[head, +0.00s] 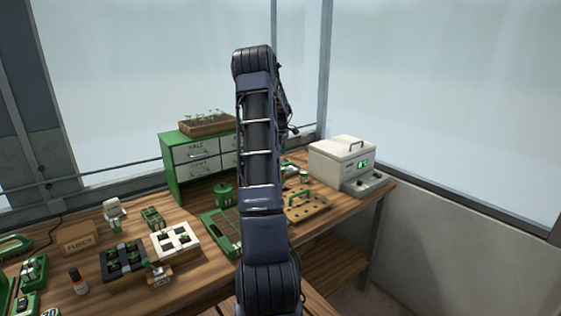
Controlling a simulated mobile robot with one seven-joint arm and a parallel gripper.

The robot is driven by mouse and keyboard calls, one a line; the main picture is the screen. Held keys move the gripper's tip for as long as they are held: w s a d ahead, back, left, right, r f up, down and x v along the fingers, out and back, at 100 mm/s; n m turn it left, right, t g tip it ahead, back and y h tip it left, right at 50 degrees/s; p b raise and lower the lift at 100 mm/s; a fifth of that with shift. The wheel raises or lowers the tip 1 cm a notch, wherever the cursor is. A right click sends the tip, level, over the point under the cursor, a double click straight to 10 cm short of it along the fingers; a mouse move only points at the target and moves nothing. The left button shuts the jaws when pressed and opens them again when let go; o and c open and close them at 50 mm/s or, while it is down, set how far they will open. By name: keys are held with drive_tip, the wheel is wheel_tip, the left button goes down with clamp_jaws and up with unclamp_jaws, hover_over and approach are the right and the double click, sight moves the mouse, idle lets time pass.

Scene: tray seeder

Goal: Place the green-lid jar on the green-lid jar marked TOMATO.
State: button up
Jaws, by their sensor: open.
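A green lidded canister (224,193) stands on the bench in front of the green drawer cabinet; I cannot read any marking on it. A small jar with a green lid (304,176) stands to the right of my arm, behind the wooden board with holes. No TOMATO label is legible, and my arm hides part of the bench. My gripper (293,131) shows only partly, small and dark, beyond my raised arm. It is open, above and behind the bench items, and nothing shows in it.
The green drawer cabinet (173,173) carries a wooden seedling tray (207,129). A white lidded machine (342,158) stands at the bench's right end. A green grid tray (218,221) and a perforated board (308,207) lie mid-bench. Seedling trays and small items crowd the left.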

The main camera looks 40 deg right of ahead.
drive_tip(key=s+a+r+m+t, duration=0.1)
drive_tip(key=s+a+r, duration=0.2)
drive_tip(key=a+r, duration=0.45)
drive_tip(key=s+a+r+m, duration=0.1)
drive_tip(key=s+a+r, duration=0.25)
drive_tip(key=a, duration=0.75)
drive_tip(key=s+a+r+m+t, duration=0.1)
drive_tip(key=s+a+r, duration=0.2)
drive_tip(key=a+r, duration=0.45)
drive_tip(key=s+a+r+m+t, duration=0.1)
drive_tip(key=s+a+m, duration=0.1)
drive_tip(key=s+a, duration=1.1)
drive_tip(key=s+a+f+m+t, duration=0.1)
drive_tip(key=s+a+f, duration=0.3)
drive_tip(key=s+a, duration=0.5)
drive_tip(key=s, duration=0.3)
drive_tip(key=shift+s+m+t, duration=0.3)
drive_tip(key=shift+s+m, duration=0.05)
drive_tip(key=shift+m, duration=0.05)
